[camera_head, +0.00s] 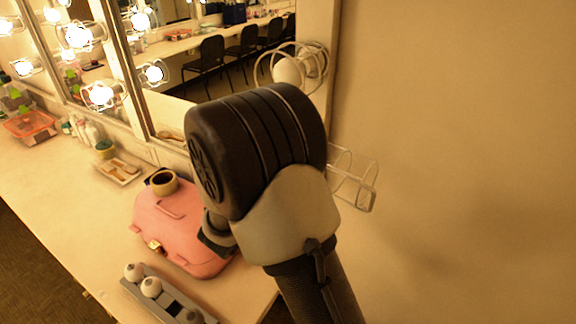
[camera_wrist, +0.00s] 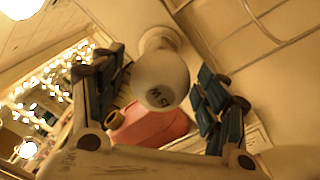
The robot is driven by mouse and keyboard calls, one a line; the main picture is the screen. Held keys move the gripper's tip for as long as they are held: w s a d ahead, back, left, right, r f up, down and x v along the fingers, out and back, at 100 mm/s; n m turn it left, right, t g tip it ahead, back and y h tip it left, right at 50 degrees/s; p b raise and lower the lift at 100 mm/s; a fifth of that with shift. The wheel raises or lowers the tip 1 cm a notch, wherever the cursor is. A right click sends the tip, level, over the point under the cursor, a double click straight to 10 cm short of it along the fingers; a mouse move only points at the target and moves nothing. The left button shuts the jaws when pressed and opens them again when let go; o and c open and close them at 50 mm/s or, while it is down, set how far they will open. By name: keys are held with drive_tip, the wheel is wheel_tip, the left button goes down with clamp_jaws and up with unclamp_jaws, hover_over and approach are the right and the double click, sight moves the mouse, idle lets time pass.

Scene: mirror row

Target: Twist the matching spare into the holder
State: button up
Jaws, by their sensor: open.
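In the wrist view a white bulb (camera_wrist: 160,82) with dark lettering on its face sits between the fingers of my gripper (camera_wrist: 161,72). The fingers are open, with a gap showing on each side of the bulb. Behind it is a round pale holder (camera_wrist: 157,39); the bulb appears to be at its mouth, but how far it is seated is hidden. In the head view my arm hides my gripper and the bulb; part of a wire cage (camera_head: 358,184) shows right of it. A rack (camera_head: 143,296) at the counter's front holds several white spares, with one dark empty slot (camera_head: 173,308).
A pink case (camera_head: 178,228) with a tan ring (camera_head: 163,182) on top stands on the counter below my arm. A small tray (camera_head: 118,171) and a red basket (camera_head: 30,126) stand farther left. Lit caged bulbs (camera_head: 101,94) line the mirror. The right wall is bare.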

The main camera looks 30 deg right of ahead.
idle(0.3)
drive_tip(key=v, duration=1.2)
drive_tip(key=s+d+r+m+g+y, duration=0.15)
drive_tip(key=s+d+m+g, duration=0.3)
drive_tip(key=s, duration=0.45)
drive_tip(key=s+d+m+g+y, duration=0.3)
drive_tip(key=s+d+m+g, duration=0.15)
drive_tip(key=s, duration=0.35)
drive_tip(key=s+a+r+m+t+y, duration=0.1)
drive_tip(key=s+a+m+t+y, duration=0.2)
drive_tip(key=a+y, duration=0.7)
drive_tip(key=s+a+m, duration=0.2)
drive_tip(key=s, duration=0.1)
drive_tip(key=shift+s+a+r+t, duration=0.2)
drive_tip(key=shift+a+t, duration=0.05)
drive_tip(key=shift+t, duration=0.15)
drive_tip(key=shift+y, duration=0.25)
